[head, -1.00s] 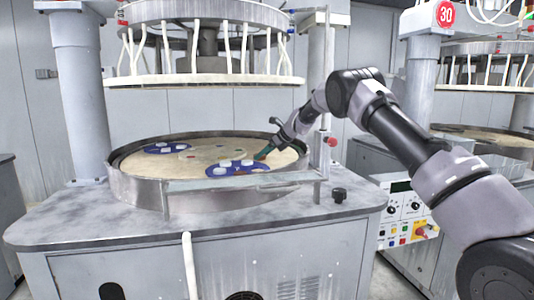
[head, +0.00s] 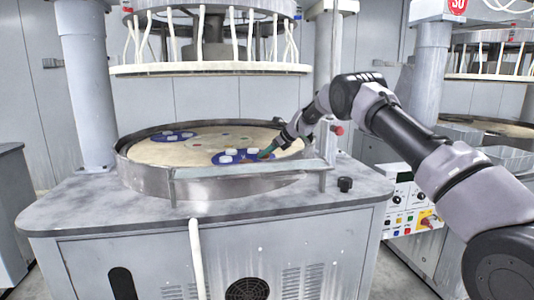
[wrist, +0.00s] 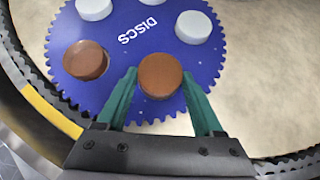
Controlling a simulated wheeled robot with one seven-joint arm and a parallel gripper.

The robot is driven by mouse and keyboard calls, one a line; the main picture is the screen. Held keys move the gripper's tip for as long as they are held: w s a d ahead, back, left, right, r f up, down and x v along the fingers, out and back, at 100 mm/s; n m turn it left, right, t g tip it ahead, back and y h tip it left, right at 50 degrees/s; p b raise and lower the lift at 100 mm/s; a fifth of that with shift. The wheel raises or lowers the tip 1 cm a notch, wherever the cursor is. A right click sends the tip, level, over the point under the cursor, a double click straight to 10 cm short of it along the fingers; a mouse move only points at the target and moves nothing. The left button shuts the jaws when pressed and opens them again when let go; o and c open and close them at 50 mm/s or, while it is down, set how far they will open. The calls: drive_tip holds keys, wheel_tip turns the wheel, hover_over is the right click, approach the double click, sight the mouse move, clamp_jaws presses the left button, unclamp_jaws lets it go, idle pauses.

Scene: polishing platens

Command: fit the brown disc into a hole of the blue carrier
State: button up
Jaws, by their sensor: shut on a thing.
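My gripper (wrist: 160,78) is shut on a brown disc (wrist: 161,74), with one green finger on each side. In the wrist view this disc is over the carrier's near right part and covers what is beneath it. I cannot tell whether it touches the carrier. Another brown disc (wrist: 85,60) is on the carrier to the left. Several white discs (wrist: 193,27) are at its far side. In the head view my gripper (head: 266,153) is at the carrier's right part.
A second blue carrier (head: 174,137) lies farther back on the platen (head: 165,153). A raised metal rim (head: 150,178) surrounds the platen, and a rail (head: 240,171) crosses its front. A ring with white hoses (head: 210,69) hangs above. Bare platen lies right of the carrier.

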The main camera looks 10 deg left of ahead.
drive_tip(key=shift+f, duration=0.35)
idle(0.3)
drive_tip(key=o, duration=1.3)
drive_tip(key=shift+f, duration=0.1)
drive_tip(key=v, duration=1)
drive_tip(key=shift+s+d+r, duration=0.1)
drive_tip(key=shift+d+r, duration=0.05)
drive_tip(key=shift+r, duration=0.15)
drive_tip(key=s+d+r+n+t+h, duration=0.1)
drive_tip(key=s+d+r+n, duration=0.4)
drive_tip(key=s+d+r, duration=0.5)
drive_tip(key=s+d+r+n+h, duration=0.2)
drive_tip(key=s+d+r+n, duration=0.3)
drive_tip(key=s+d+r, duration=0.5)
drive_tip(key=s+d+n+h, duration=0.1)
drive_tip(key=s+d+n, duration=0.2)
drive_tip(key=s, duration=0.7)
drive_tip(key=s+d+f+n+t+h, duration=0.1)
drive_tip(key=s+d+n, duration=0.2)
drive_tip(key=s, duration=0.7)
drive_tip(key=s+d+n+t+h, duration=0.1)
drive_tip(key=s+d+n, duration=0.2)
drive_tip(key=s, duration=0.8)
drive_tip(key=shift+s+d+f+h, duration=0.1)
drive_tip(key=shift+d+f+h, duration=0.1)
drive_tip(key=shift+d, duration=0.25)
drive_tip(key=shift+d+f+h, duration=0.2)
drive_tip(key=shift+d, duration=0.25)
